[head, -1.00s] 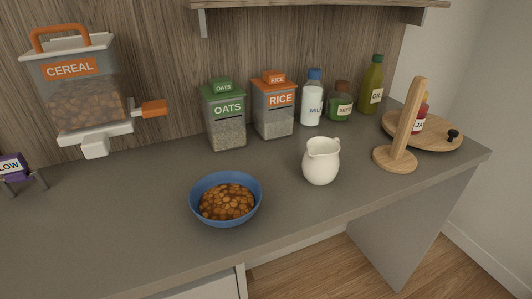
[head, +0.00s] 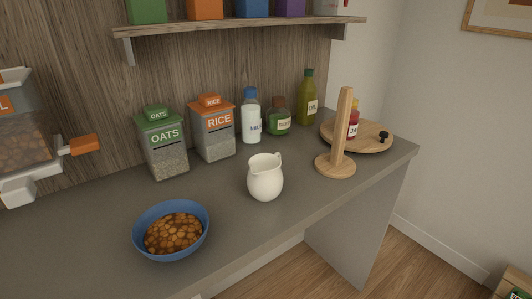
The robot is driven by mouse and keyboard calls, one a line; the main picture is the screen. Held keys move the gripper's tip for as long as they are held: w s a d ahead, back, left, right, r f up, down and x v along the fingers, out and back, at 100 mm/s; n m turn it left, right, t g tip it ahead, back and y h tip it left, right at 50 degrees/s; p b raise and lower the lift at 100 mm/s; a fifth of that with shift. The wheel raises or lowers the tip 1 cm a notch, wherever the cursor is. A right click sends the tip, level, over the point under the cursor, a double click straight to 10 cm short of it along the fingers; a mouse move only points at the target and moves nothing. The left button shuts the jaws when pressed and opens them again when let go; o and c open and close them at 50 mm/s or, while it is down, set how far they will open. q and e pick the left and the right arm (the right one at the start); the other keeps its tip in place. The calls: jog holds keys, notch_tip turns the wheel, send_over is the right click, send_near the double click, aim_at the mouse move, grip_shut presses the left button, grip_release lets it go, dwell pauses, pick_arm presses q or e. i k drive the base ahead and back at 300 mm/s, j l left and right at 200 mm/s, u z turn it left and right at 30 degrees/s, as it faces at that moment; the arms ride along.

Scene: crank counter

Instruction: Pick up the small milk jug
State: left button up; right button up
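The small milk jug (head: 265,178) is white, with a spout and a handle at its upper right. It stands upright on the grey counter (head: 225,222), right of the blue bowl and in front of the bottles. Nothing touches it, and its near side is unobstructed. Neither of my grippers shows in the head view.
A blue bowl (head: 139,239) of cereal stands left of the jug. A wooden upright stand (head: 342,130) is to its right, before a round wooden board (head: 372,140). Oats (head: 162,150) and rice (head: 213,135) containers and a milk bottle (head: 250,118) stand behind. A shelf (head: 250,27) hangs above.

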aim_at(265, 178)
jog(key=i+l+u, duration=0.25)
jog(key=u, duration=0.15)
jog(key=i+l+u, duration=0.2)
jog(key=l+u, duration=0.2)
jog(key=i+l+u, duration=0.15)
jog(key=l+u, duration=0.6)
jog(key=l, duration=0.15)
jog(key=i+l+u, duration=0.1)
jog(key=l+u, duration=0.3)
jog(key=l, duration=0.15)
jog(key=l+u, duration=0.4)
jog(key=k+l, duration=0.05)
